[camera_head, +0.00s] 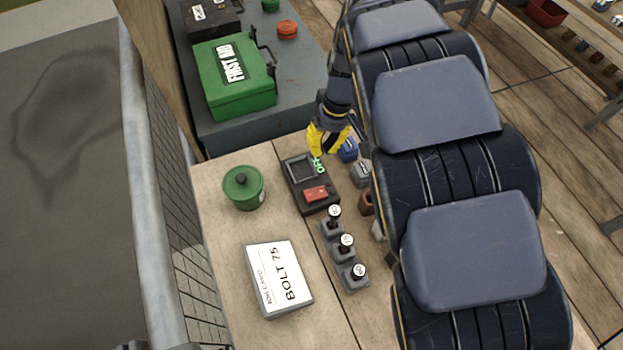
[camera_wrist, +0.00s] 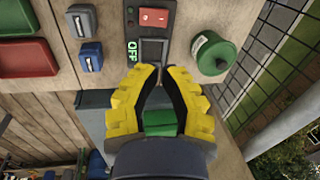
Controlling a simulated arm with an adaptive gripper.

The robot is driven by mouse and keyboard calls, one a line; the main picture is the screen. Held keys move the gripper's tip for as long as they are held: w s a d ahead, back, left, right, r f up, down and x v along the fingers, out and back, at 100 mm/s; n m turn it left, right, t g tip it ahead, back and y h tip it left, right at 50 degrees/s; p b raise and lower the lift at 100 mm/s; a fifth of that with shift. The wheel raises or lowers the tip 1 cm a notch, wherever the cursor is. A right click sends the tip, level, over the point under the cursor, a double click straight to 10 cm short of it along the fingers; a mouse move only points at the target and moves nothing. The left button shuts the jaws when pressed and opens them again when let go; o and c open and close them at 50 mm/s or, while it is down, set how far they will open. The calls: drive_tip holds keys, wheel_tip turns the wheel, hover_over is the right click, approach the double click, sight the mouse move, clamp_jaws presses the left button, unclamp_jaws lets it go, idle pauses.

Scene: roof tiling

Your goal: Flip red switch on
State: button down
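The red switch (camera_head: 316,193) is a rocker on a black control box (camera_head: 297,185) on the wooden bench. A small dark screen (camera_head: 302,167) sits behind it, and green letters by the screen read OFF in the wrist view (camera_wrist: 132,50). The red switch also shows at the top of the wrist view (camera_wrist: 154,17). My gripper (camera_head: 323,155), with yellow fingers, hovers near the screen end of the box, apart from the switch. In the wrist view its fingertips (camera_wrist: 157,73) are a little apart with nothing between them. Contact with the box cannot be told.
A green round pot (camera_head: 243,188) stands left of the box. Three knobbed levers (camera_head: 346,244) stand in front, and a white BOLT 75 box (camera_head: 277,279) lies front left. A blue switch (camera_head: 348,150) and a grey one (camera_head: 361,174) are at the right. A green first aid case (camera_head: 233,78) stands behind.

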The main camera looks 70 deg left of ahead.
sight(310, 193)
drive_tip(key=shift+f, duration=0.1)
drive_tip(key=f, duration=0.4)
drive_tip(key=s+f, duration=0.1)
drive_tip(key=f, duration=0.4)
drive_tip(key=s+f, duration=0.1)
drive_tip(key=f, duration=0.3)
drive_tip(key=shift+s+f, duration=0.25)
drive_tip(key=shift+f, duration=0.05)
